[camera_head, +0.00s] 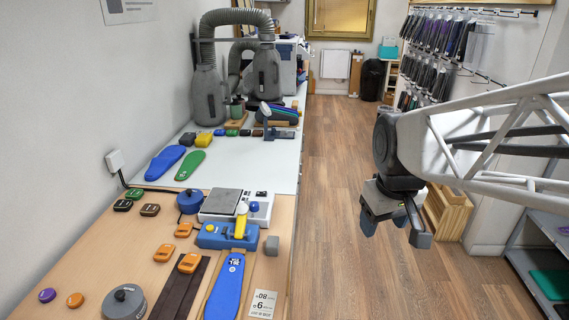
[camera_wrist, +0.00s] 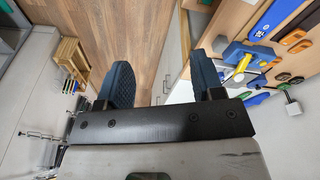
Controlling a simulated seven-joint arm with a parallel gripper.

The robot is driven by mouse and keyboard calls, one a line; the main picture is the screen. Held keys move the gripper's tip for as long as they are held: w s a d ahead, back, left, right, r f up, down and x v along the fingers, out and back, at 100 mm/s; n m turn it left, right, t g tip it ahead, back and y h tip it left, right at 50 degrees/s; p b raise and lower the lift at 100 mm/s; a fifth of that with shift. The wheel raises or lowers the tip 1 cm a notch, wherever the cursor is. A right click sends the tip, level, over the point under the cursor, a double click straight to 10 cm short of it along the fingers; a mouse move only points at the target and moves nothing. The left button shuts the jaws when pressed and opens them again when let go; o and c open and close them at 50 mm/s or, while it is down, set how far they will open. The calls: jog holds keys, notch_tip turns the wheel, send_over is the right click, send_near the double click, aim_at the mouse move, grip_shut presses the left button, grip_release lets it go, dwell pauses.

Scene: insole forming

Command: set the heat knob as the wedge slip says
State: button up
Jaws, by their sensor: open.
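A small white printed slip (camera_head: 262,304) lies on the wooden bench top beside a blue insole. Its print is upside down and too small to read surely. A white unit with a grey plate (camera_head: 222,202) stands farther back on the bench. A small blue knob (camera_head: 254,206) shows at its right side; I cannot tell its setting or be sure that it is the heat knob. My gripper (camera_head: 394,228) is open and empty, above the floor to the right of the bench. Its two dark fingers also show apart in the wrist view (camera_wrist: 162,82).
Orange blocks, a grey round pot (camera_head: 124,301) and a dark strip lie nearby. Insoles and grey hoses (camera_head: 240,20) occupy the far bench.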

jog(key=w+a+n, duration=0.3)
jog(key=w+a, duration=0.2)
jog(key=w, duration=0.4)
jog(key=n+g, duration=0.2)
jog(key=n, duration=0.9)
send_over(254, 204)
jog(key=f, duration=1.4)
jog(key=shift+s+d+f, duration=0.1)
jog(key=shift+d+f, duration=0.2)
jog(key=shift+f, duration=0.05)
jog(key=shift+a+f, duration=0.2)
jog(key=shift+a, duration=0.1)
jog(key=shift+f, duration=0.1)
jog(key=shift+f, duration=3.8)
jog(key=c, duration=0.9)
